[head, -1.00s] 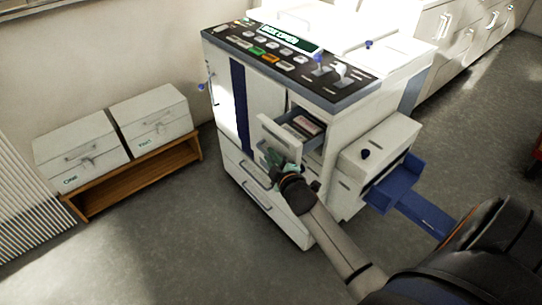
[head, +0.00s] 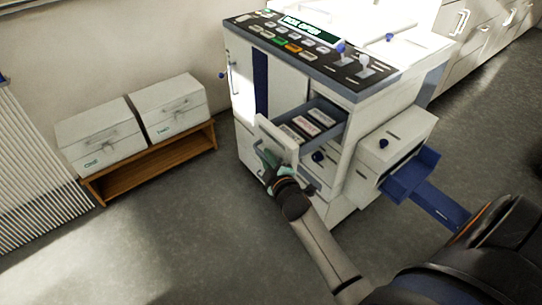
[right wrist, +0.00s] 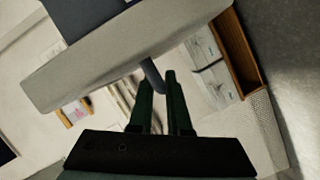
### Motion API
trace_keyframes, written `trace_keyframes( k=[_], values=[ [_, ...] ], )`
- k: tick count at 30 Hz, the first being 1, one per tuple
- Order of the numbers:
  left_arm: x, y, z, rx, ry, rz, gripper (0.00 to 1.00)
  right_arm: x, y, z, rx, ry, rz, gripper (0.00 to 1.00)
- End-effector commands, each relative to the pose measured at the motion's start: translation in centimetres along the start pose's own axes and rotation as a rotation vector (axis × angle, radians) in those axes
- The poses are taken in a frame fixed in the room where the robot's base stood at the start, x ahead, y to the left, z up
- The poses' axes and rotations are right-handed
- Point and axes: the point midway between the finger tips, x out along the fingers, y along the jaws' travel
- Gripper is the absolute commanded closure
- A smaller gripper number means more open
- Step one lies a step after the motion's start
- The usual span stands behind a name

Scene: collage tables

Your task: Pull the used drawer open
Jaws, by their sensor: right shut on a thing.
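The used drawer (head: 276,139) is a small white-fronted drawer with a dark blue-grey inside, in the upper front of the white copier. It stands well out from the body. Several pale labelled cartridges (head: 306,124) lie in it. My right gripper (head: 266,158) is at the outer face of the drawer front, shut on its handle. In the right wrist view the green fingers (right wrist: 161,88) close around the dark handle bar (right wrist: 152,76), below the pale drawer front (right wrist: 130,55). The fingers hide part of the handle. My left gripper is not in view.
The copier's control panel (head: 305,46) with coloured buttons is above the drawer. A side unit with a blue tray (head: 412,174) juts out at right. Two white boxes (head: 100,138) sit on a low wooden bench (head: 150,170) at left. The grey floor in front is clear.

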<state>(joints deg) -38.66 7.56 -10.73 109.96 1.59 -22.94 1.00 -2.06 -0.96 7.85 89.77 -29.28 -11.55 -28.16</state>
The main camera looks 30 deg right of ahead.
Motion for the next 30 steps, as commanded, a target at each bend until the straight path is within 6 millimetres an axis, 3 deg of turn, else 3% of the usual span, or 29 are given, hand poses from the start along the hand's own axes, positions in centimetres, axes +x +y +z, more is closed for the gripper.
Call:
trace_keyframes(
  k=[13,14,16,30],
  values=[
    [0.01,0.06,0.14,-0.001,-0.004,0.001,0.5,-0.16,-0.52,0.18,0.003,-0.007,-0.008,1.0],
    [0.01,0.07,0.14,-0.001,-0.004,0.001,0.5,-0.15,-0.52,0.18,0.003,-0.007,-0.008,0.82],
    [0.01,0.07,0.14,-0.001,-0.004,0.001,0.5,-0.15,-0.5,0.18,0.002,-0.007,-0.008,0.74],
    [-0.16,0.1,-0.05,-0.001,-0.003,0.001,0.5,-0.07,-0.02,-0.08,0.0,-0.002,-0.002,0.73]
  ],
)
